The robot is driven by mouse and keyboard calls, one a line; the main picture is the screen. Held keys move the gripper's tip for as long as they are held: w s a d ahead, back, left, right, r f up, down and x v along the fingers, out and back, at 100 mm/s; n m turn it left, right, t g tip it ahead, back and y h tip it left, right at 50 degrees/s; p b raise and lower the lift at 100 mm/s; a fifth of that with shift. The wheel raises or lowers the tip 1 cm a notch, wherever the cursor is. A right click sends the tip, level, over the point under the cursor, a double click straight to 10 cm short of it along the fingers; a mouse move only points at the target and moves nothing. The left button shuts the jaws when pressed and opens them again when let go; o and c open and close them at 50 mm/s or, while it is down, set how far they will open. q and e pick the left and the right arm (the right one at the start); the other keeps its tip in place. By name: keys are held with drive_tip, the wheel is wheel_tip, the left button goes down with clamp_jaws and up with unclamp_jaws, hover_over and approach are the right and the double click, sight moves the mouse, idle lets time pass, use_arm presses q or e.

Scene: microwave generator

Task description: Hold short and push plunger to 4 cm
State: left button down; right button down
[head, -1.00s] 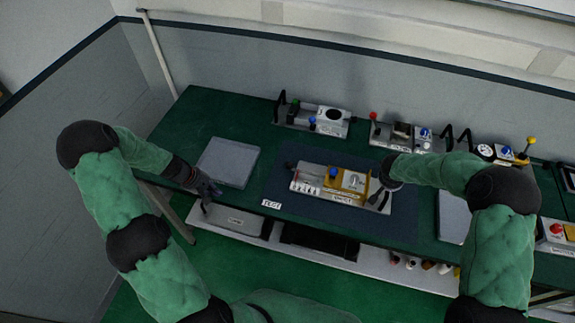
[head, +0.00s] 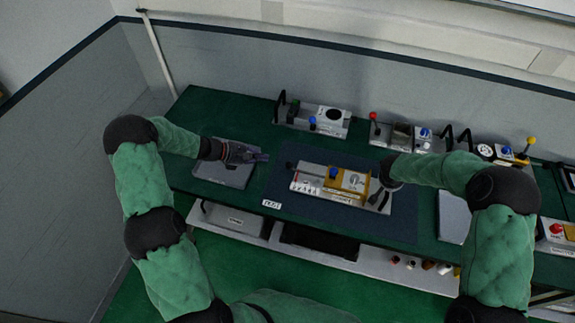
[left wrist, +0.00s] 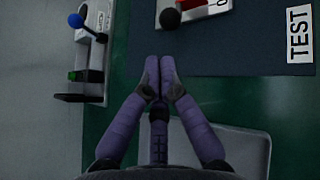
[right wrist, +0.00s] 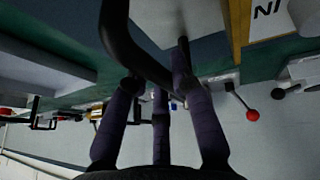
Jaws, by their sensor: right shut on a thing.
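The test unit (head: 345,182), a grey block with a yellow middle part and a blue knob (head: 334,173), sits on the dark mat. A black ball knob (head: 289,165), seemingly the plunger's end, sticks out at its left; it also shows in the left wrist view (left wrist: 170,18). My left gripper (head: 266,157) is just left of this ball, apart from it, with its fingertips together and nothing between them. My right gripper (head: 384,196) is at the unit's right end, shut on a black bar handle (right wrist: 120,40). The short itself cannot be told apart clearly.
A TEST label (head: 271,204) lies at the mat's front left corner. A grey plate (head: 226,174) lies under my left forearm. Several other units, such as one with a blue knob (head: 318,120), stand along the table's back. The mat's front strip (head: 330,220) is clear.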

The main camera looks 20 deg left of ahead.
use_arm(q)
drive_tip(key=shift+s+a+f+x, duration=0.15)
drive_tip(key=shift+f+x, duration=0.1)
drive_tip(key=shift+x, duration=1.05)
drive_tip(key=shift+a+f+x, duration=0.1)
drive_tip(key=shift+f+x, duration=0.2)
drive_tip(key=shift+x, duration=1)
drive_tip(key=shift+s+a+f+x, duration=0.15)
drive_tip(key=shift+f+x, duration=0.1)
drive_tip(key=shift+x, duration=1.1)
use_arm(e)
drive_tip(key=shift+s+f, duration=0.1)
drive_tip(key=shift+f, duration=0.1)
drive_tip(key=shift+d, duration=0.1)
use_arm(q)
drive_tip(key=shift+w+d, duration=0.1)
drive_tip(key=shift+d, duration=0.2)
